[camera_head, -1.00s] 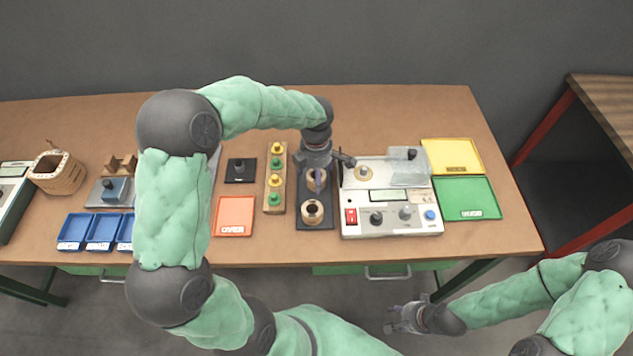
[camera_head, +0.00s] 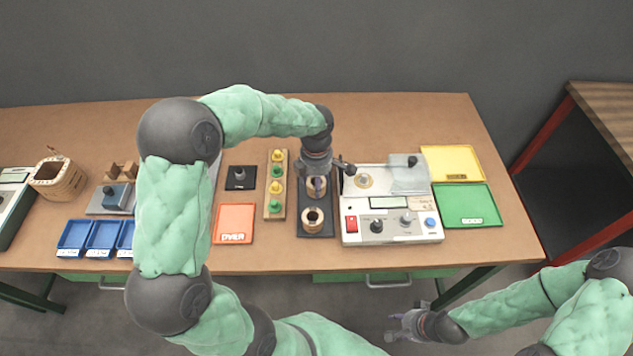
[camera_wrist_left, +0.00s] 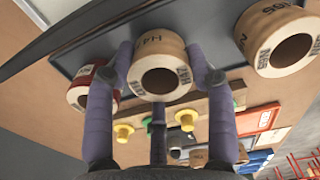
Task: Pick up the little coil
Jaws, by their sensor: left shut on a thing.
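A tan ring-shaped coil (camera_wrist_left: 162,68) with dark print sits between the two fingers of my left gripper (camera_wrist_left: 163,75) in the left wrist view. The gripper is shut on it, one finger on each side. In the head view the same coil (camera_head: 317,188) is partly hidden by the left gripper (camera_head: 317,178), low over the dark board (camera_head: 316,232). Another tan coil (camera_head: 313,217) stands in front of it and also shows in the wrist view (camera_wrist_left: 278,42). A red-banded coil (camera_wrist_left: 88,88) stands on the other side. My right gripper (camera_head: 403,323) is open and empty, off the table's front.
A tester (camera_head: 390,228) with knobs stands right of the board. A wooden strip (camera_head: 275,212) with yellow and green knobs is to its left. Yellow (camera_head: 452,162), green (camera_head: 468,206) and orange (camera_head: 233,223) trays lie nearby. Bare tabletop shows along the back.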

